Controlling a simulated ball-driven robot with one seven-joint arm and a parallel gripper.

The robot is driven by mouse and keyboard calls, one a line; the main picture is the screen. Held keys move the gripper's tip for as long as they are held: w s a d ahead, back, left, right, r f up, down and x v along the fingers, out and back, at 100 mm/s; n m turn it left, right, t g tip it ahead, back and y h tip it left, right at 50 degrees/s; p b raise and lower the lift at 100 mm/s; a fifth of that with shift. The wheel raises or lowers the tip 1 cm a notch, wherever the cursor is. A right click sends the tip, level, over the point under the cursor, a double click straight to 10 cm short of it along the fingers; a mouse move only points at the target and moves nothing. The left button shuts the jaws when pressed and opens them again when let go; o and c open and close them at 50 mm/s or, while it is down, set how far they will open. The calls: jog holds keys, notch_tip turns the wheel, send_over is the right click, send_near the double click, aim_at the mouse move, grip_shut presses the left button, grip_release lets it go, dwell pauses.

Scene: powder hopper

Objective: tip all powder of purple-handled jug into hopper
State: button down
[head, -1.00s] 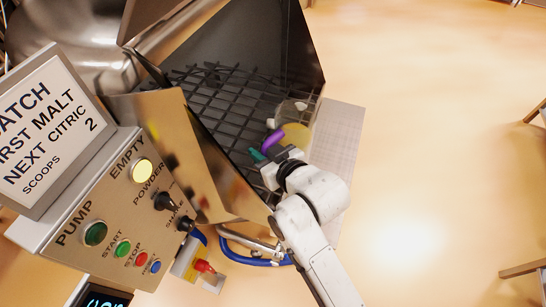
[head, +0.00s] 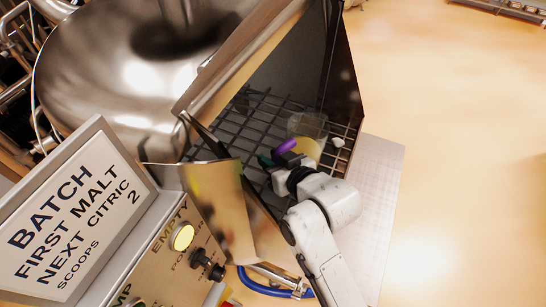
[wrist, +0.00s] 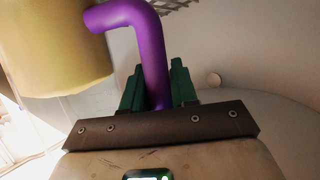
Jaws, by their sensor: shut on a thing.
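The jug (head: 309,127) is clear, with yellow powder in its lower part and a purple handle (head: 284,147). It is over the dark grid of the hopper (head: 232,125), inside the open hood, and looks roughly upright. My gripper (head: 274,159) has green fingers and is shut on the purple handle. In the wrist view, the handle (wrist: 148,50) rises from between the green fingers (wrist: 160,86), and the jug's yellow-filled body (wrist: 55,45) is at upper left. The jug's mouth is out of the wrist view.
The hood's metal side wall (head: 345,75) stands close to the jug. A control panel (head: 185,262) with a lit EMPTY lamp (head: 182,237) and a batch sign (head: 75,220) stand at left. A small white object (head: 338,142) shows right of the jug. Open floor lies at right.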

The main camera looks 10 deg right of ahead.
aim_at(290, 132)
notch_tip(290, 132, up, 6)
jog(key=m+g+y+p, duration=0.2)
jog(key=m+y+p, duration=0.15)
jog(key=p, duration=0.25)
jog(key=shift+w+d+f+m+g+y+b, duration=0.15)
jog(key=shift+w+d+f+m+y+b, duration=0.15)
jog(key=shift+w+d+m+y, duration=0.55)
jog(key=shift+w+d+f+m+g+y+b, duration=0.2)
jog(key=shift+w+d+m+y+b, duration=0.15)
jog(key=shift+d+m, duration=0.85)
jog(key=shift+w+d+f+m+g+y+b, duration=0.15)
jog(key=shift+w+d+f+m+y+b, duration=0.3)
jog(key=shift+d+m, duration=0.6)
jog(key=shift+w+d+m+y+b, duration=0.25)
jog(key=shift+w+d+m+y, duration=0.25)
jog(key=shift+w+d+m, duration=0.3)
jog(key=shift+w+d+m+y+b, duration=0.2)
jog(key=shift+w+d+m+y, duration=0.35)
jog(key=shift+d+m, duration=0.45)
jog(key=shift+w+d+r+m+t+y+b, duration=0.1)
jog(key=shift+w+d+m+t+y+b, duration=0.15)
jog(key=shift+w+d+m, duration=0.45)
jog(key=shift+w+d+f+m+t+y+b, duration=0.1)
jog(key=shift+w+d+m+t+y+b, duration=0.2)
jog(key=shift+d, duration=0.65)
jog(key=shift+w+d+r+m+t+y+b, duration=0.1)
jog(key=shift+w+d+m+b, duration=0.3)
jog(key=shift+d+m, duration=0.35)
jog(key=shift+d, duration=0.1)
